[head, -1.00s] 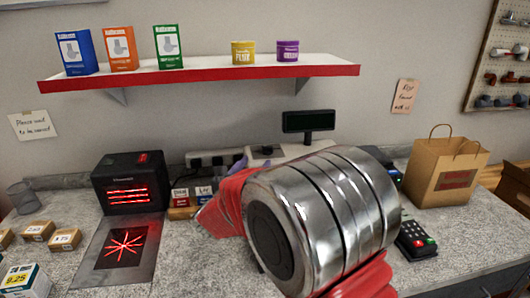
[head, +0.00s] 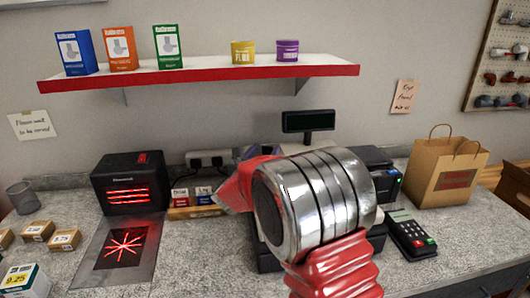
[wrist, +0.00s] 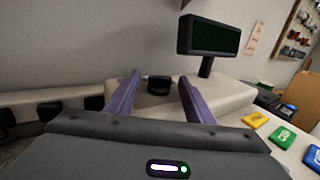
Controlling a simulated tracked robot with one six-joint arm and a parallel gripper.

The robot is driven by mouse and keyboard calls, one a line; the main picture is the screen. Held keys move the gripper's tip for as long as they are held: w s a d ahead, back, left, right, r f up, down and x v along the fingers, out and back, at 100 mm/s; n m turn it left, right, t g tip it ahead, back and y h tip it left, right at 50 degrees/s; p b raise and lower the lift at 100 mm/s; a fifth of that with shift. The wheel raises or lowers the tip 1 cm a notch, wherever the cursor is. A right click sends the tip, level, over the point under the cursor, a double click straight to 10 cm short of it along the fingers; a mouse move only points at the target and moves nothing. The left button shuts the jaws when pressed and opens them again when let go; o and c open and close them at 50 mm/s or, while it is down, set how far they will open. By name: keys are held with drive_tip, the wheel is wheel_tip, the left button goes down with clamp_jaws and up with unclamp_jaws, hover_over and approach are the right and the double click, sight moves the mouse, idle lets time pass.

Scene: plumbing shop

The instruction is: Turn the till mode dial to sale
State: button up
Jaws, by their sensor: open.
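The till mode dial (wrist: 158,87) is a small dark knob on the pale top of the till (wrist: 232,93) in the wrist view. My gripper (wrist: 160,76) has two purple fingers, open, one on each side of the dial as seen from the wrist. I cannot tell whether either finger touches it. The dial's markings and setting cannot be read. In the head view my arm covers most of the till and hides the dial. The till's dark customer display (head: 308,121) stands behind; it also shows in the wrist view (wrist: 212,38).
A card terminal (head: 411,232) and a paper bag (head: 445,178) stand right of my arm. A black scanner box (head: 130,184) stands at left, with small cartons in front. A red-edged shelf (head: 205,76) is above. Yellow, green and blue keys (wrist: 284,137) lie right of my gripper.

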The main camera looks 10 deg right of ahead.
drive_tip(key=c, duration=1)
drive_tip(key=shift+c, duration=0.2)
drive_tip(key=shift+w+a+m+g+h, duration=0.1)
drive_tip(key=shift+a+m+g+h, duration=0.15)
drive_tip(key=shift+m+h, duration=0.2)
drive_tip(key=shift+m+g+h, duration=0.35)
drive_tip(key=shift+g+h, duration=0.1)
drive_tip(key=shift+h, duration=0.1)
drive_tip(key=shift+w+a+m+g+h, duration=0.2)
drive_tip(key=shift+m+g+h, duration=0.7)
drive_tip(key=shift+g+h, duration=0.15)
drive_tip(key=shift+w+a+m+g+h, duration=0.15)
drive_tip(key=shift+w+m+g+h, duration=0.05)
drive_tip(key=shift+m+g+h, duration=0.8)
drive_tip(key=shift+w+a+m+g+h, duration=0.15)
drive_tip(key=shift+m+g+h, duration=0.5)
drive_tip(key=shift+g, duration=0.5)
drive_tip(key=shift+w+r+m+g+h, duration=0.15)
drive_tip(key=shift+m+g+h, duration=0.1)
drive_tip(key=shift+m+g, duration=0.5)
drive_tip(key=shift+w+f+m+g+h, duration=0.15)
drive_tip(key=shift+m+g, duration=0.35)
drive_tip(key=shift+g, duration=0.5)
drive_tip(key=shift+w+r+m+g+h, duration=0.1)
drive_tip(key=shift+m+g+h, duration=0.2)
drive_tip(key=shift+m+g, duration=0.45)
drive_tip(key=o, duration=1)
